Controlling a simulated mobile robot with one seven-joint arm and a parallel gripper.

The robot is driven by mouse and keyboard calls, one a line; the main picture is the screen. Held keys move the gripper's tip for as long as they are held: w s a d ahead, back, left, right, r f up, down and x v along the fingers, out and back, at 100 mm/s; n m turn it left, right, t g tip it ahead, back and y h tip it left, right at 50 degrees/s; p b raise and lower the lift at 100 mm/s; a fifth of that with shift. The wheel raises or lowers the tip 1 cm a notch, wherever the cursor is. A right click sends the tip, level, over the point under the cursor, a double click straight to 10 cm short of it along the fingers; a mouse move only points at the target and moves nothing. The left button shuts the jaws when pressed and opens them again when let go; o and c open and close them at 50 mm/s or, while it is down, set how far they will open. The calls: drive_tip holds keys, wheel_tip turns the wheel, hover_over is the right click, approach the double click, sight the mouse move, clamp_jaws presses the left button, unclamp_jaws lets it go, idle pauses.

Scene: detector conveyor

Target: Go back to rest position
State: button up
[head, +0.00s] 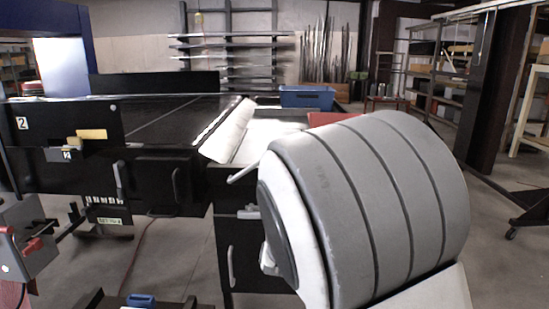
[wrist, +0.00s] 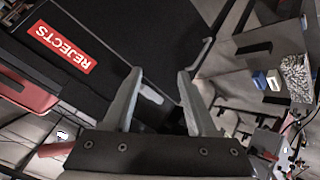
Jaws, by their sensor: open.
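My gripper (wrist: 160,76) shows in the wrist view with its two grey fingers apart. Nothing is between the fingertips. They point toward a black surface beside a red label reading REJECTS (wrist: 63,48). I cannot tell from the wrist view how far the fingers are from that surface. In the head view the gripper is not visible; a large grey banded part, which looks like my own arm, fills the right front and hides what lies behind it.
The black conveyor (head: 150,120) runs across the left and middle. A blue bin (head: 307,97) stands behind it. Shelving (head: 425,75) stands at the back right. Open floor (head: 500,240) shows at right. A blue item (wrist: 274,80) and a white item (wrist: 259,80) lie right of my gripper.

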drive_tip(key=s+d+r+m+g+p, duration=0.1)
drive_tip(key=s+d+r, duration=0.3)
drive_tip(key=s, duration=0.6)
drive_tip(key=s+d+r+m+g+p, duration=0.2)
drive_tip(key=s+d+r+m, duration=0.2)
drive_tip(key=s+r, duration=0.3)
drive_tip(key=s+d+r+m+g+p, duration=0.1)
drive_tip(key=s+d+r, duration=0.4)
drive_tip(key=s, duration=0.8)
drive_tip(key=shift+d+r+m+p, duration=0.15)
drive_tip(key=shift+r+m+p, duration=0.45)
drive_tip(key=shift+m, duration=0.4)
drive_tip(key=shift+s+r, duration=0.1)
